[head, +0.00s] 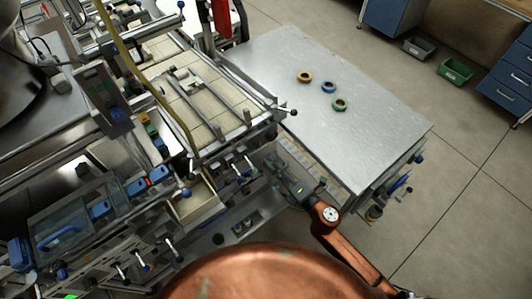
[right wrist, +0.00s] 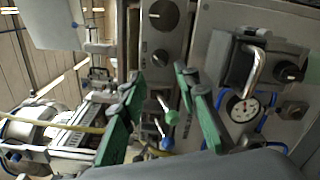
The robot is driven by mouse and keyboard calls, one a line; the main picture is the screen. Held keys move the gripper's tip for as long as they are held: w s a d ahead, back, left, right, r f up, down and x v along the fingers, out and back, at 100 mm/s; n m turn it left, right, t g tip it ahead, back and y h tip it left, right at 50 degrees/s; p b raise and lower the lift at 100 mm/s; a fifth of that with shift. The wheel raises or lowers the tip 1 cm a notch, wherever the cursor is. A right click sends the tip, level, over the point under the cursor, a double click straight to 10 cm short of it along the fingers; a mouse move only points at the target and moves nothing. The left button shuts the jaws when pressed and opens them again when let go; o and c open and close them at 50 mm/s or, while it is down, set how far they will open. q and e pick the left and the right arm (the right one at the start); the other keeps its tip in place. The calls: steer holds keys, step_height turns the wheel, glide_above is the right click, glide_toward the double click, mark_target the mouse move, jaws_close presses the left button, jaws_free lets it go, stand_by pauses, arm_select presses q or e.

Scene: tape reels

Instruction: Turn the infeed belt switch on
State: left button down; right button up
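My right gripper (head: 298,187) is low beside the machine's right side in the head view, left of the metal table. In the right wrist view the right gripper (right wrist: 158,77) has its two green fingers well apart with nothing between them. Ahead of it stands a grey panel with an upper rotary knob (right wrist: 163,15) and a lower rotary knob (right wrist: 160,58), the lower one close to the fingertips' line of sight. I cannot read which control is the infeed belt switch, nor its setting. My left gripper is not in view.
A metal table (head: 350,130) holds several tape reels (head: 328,87). Levers with a green ball (right wrist: 172,117) and a blue ball (right wrist: 166,144) stick out between the fingers. A gauge (right wrist: 243,107) and a grey box with a handle (right wrist: 265,65) are to the right.

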steer(key=v, duration=0.4)
steer(key=shift+s, duration=0.1)
stand_by(0.5)
